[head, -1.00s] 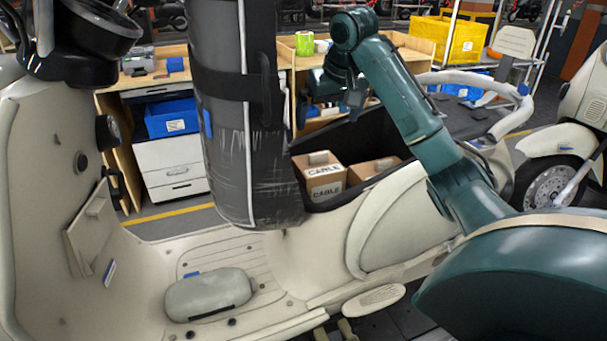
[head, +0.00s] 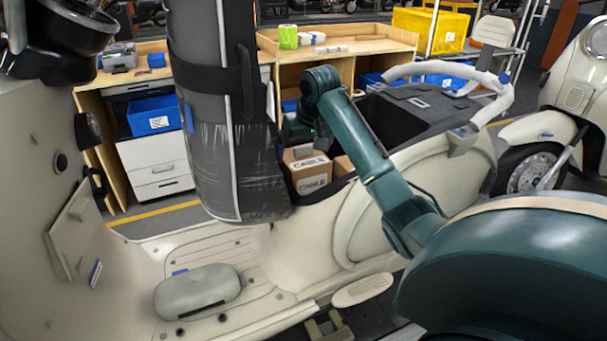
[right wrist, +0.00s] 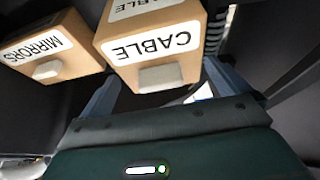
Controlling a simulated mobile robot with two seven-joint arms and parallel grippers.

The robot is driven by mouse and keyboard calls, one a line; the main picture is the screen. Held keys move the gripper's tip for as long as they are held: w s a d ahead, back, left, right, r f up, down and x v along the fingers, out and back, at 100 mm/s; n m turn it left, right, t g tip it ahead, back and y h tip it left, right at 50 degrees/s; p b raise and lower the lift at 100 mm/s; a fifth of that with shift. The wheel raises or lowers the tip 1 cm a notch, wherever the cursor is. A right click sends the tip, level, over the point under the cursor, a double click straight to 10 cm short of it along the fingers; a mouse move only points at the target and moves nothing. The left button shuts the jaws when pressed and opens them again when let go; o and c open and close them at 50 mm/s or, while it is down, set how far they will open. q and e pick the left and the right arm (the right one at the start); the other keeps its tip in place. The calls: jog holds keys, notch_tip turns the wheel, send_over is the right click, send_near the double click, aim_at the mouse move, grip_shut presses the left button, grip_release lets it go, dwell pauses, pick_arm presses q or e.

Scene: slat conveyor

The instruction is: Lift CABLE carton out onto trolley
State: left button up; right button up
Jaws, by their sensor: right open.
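The CABLE carton (head: 308,172) is a brown box with white labels in the dark open bay of the cream scooter. In the right wrist view the CABLE carton (right wrist: 152,42) shows a pale grip block on its top. My right gripper (head: 302,132) hangs just above and behind the carton. In the right wrist view, its open fingers (right wrist: 162,78) are on either side of the grip block's end of the carton; contact cannot be told. A MIRRORS carton (right wrist: 55,48) is beside it. My left gripper is not in view. Which thing is the trolley is unclear.
The bay's dark walls (head: 398,120) surround the cartons closely. A tall black wrapped roll (head: 228,120) stands at the bay's left. A white tubular rail (head: 430,68) lies to the right. Behind are a wooden bench (head: 350,45) and a yellow crate (head: 432,28).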

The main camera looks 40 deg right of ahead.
jog(key=shift+w+f, duration=0.1)
jog(key=shift+f, duration=0.2)
jog(key=shift+c, duration=0.4)
jog(key=shift+r, duration=0.1)
jog(key=c, duration=0.9)
